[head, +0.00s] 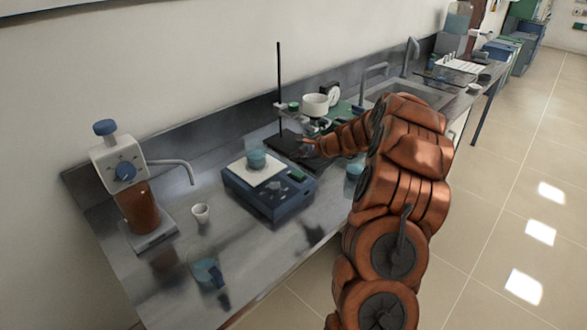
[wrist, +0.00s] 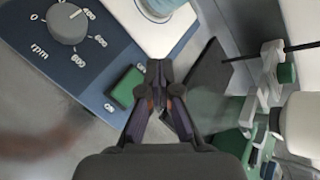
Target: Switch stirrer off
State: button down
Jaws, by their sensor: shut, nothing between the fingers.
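The stirrer (head: 262,196) is a blue box with a white top plate, on the bench left of my arm. A small beaker (head: 256,163) with teal liquid stands on its plate. In the wrist view the stirrer's panel shows a grey speed knob (wrist: 68,23) with rpm marks and a green rocker switch (wrist: 127,87) with small lettering at its ends. The switch also shows in the head view (head: 298,175). My gripper (wrist: 155,76) is shut and empty, its fingertips just right of the switch in the wrist view; contact cannot be told.
A sink lies farther back.

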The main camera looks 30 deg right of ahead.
jog(key=shift+s+r+p, duration=0.15)
jog(key=shift+r+p, duration=0.5)
jog(key=shift+r, duration=0.6)
jog(key=s+a+r+n+g+y, duration=0.1)
jog(key=s+a+r+n, duration=0.15)
jog(key=a, duration=0.45)
jog(key=s+a+r+n+g+y, duration=0.1)
jog(key=a+r+n, duration=0.15)
jog(key=a, duration=0.45)
jog(key=s+a+r+n+g, duration=0.2)
jog(key=s+a+n+g, duration=0.55)
jog(key=s+a, duration=1)
jog(key=s+d+f+n+g+h, duration=0.1)
jog(key=s+n+h, duration=0.2)
jog(key=s, duration=1)
jog(key=s+d+n+g+h, duration=0.1)
jog(key=s+n, duration=0.5)
jog(key=s, duration=0.7)
jog(key=shift+d+f+h, duration=0.35)
jog(key=shift+d+h, duration=0.15)
jog(key=shift+h, duration=0.6)
